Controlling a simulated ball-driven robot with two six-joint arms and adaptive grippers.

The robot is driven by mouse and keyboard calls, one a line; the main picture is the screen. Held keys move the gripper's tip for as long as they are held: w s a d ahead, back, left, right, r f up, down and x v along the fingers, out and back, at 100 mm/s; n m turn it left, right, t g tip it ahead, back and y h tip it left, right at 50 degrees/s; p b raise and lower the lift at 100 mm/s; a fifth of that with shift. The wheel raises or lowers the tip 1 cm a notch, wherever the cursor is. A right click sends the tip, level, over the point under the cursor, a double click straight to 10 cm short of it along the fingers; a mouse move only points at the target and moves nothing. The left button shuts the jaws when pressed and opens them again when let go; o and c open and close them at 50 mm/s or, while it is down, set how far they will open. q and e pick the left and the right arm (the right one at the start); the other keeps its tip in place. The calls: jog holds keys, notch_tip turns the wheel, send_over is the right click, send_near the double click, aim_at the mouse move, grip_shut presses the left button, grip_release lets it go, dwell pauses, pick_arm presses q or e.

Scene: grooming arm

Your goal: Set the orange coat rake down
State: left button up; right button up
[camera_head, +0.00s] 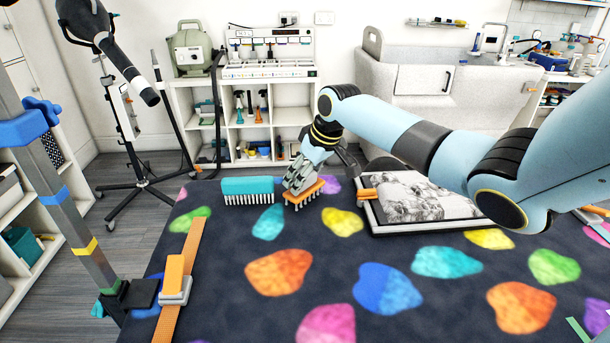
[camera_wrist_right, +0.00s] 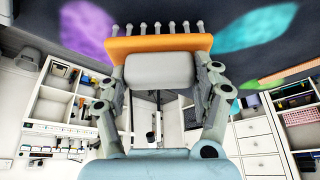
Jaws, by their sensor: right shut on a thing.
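The orange coat rake (camera_head: 304,194) is in my right gripper (camera_head: 299,182), near the far edge of the dark grooming table (camera_head: 220,300). Its teeth point down and are at or just above the tabletop; I cannot tell if they touch. In the right wrist view the orange rake head (camera_wrist_right: 190,43) lies across the right gripper's fingers (camera_wrist_right: 160,75), with its row of teeth beyond. A teal rake (camera_head: 248,187) stands on the table just left of the orange one, teeth down, apart from it. My left gripper is not in view.
A framed tray with a black-and-white picture (camera_head: 412,198) lies to the right, with an orange piece at its left edge. An orange strap with a buckle (camera_head: 175,285) runs along the table's left side. The patterned tabletop in front is clear.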

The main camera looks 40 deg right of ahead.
jog(key=o, duration=1)
jog(key=shift+o, duration=0.2)
jog(key=v, duration=1.2)
jog(key=shift+r, duration=0.1)
